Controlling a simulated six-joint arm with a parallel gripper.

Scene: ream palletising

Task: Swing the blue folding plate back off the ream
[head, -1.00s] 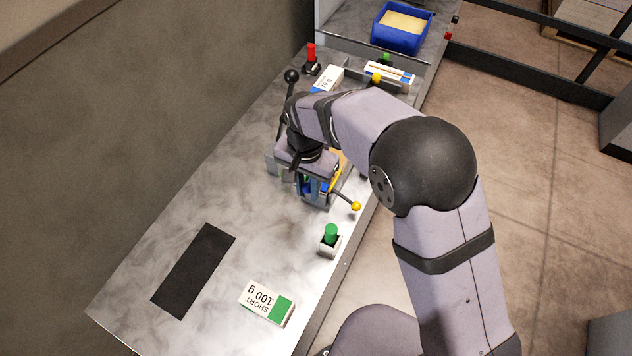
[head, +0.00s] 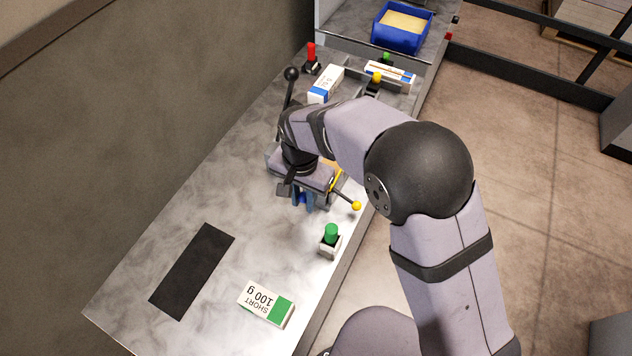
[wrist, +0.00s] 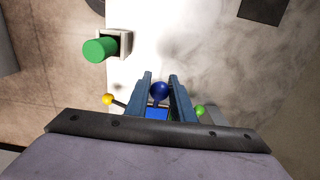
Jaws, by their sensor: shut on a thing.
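My gripper (wrist: 160,90) has its two blue-grey fingers closed around a dark blue ball knob (wrist: 159,92). A patch of the bright blue folding plate (wrist: 156,113) shows just below the knob, between the fingers. In the head view, my gripper (head: 303,200) is low over the front of a grey fixture on the bench, and my wrist covers most of that fixture. A ream under the plate cannot be made out, and the plate's angle is hidden.
A yellow-knobbed lever (head: 356,206) juts from the fixture, and a black-knobbed lever (head: 291,74) stands behind it. A green button (head: 331,234) is close in front. A white-green pack (head: 267,304) and a black mat (head: 193,270) lie nearer. White-blue packs (head: 326,84) lie behind.

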